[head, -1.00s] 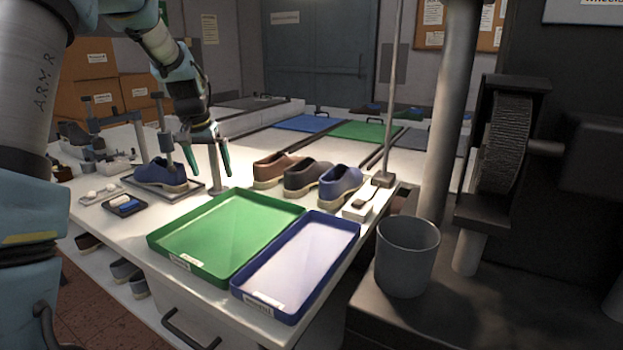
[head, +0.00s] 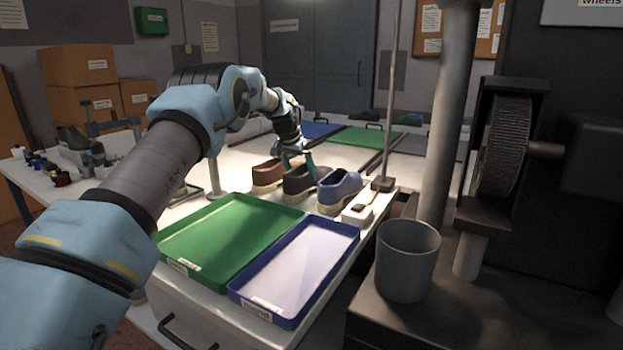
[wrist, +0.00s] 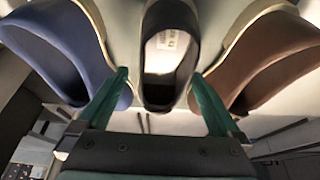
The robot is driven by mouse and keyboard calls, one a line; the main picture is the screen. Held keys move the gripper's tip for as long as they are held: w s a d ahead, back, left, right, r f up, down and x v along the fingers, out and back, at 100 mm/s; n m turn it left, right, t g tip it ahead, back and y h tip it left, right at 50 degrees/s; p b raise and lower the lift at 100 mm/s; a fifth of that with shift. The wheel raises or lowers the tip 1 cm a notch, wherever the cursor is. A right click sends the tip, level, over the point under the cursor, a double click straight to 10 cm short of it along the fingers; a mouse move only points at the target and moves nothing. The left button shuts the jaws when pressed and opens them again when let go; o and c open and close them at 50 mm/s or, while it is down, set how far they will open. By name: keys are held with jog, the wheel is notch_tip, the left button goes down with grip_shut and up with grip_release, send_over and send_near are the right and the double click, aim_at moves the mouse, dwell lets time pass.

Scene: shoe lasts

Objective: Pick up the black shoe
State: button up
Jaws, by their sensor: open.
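The black shoe (head: 304,181) stands on the white table between a brown shoe (head: 267,174) and a blue shoe (head: 340,190). In the wrist view the black shoe (wrist: 170,60) lies between the fingers of my gripper (wrist: 165,88), its opening and a pale label inside showing. My gripper (head: 298,168) is open at the black shoe in the head view. The green fingers are spread on either side of it, with the blue shoe (wrist: 62,45) to the left and the brown shoe (wrist: 265,55) to the right. I cannot tell whether the fingers touch any shoe.
A green tray (head: 180,262) and a blue tray (head: 345,255) lie in front of the shoes. A white block (head: 357,215) and a thin upright pole (head: 391,100) stand right of the blue shoe. A grey bin (head: 405,262) stands at the right beside a grinding wheel (head: 502,140).

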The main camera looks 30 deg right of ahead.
jog(key=shift+p+x, duration=1.3)
jog(key=shift+x, duration=1.55)
jog(key=shift+a, duration=0.1)
jog(key=shift+w+r, duration=0.1)
jog(key=c, duration=1.6)
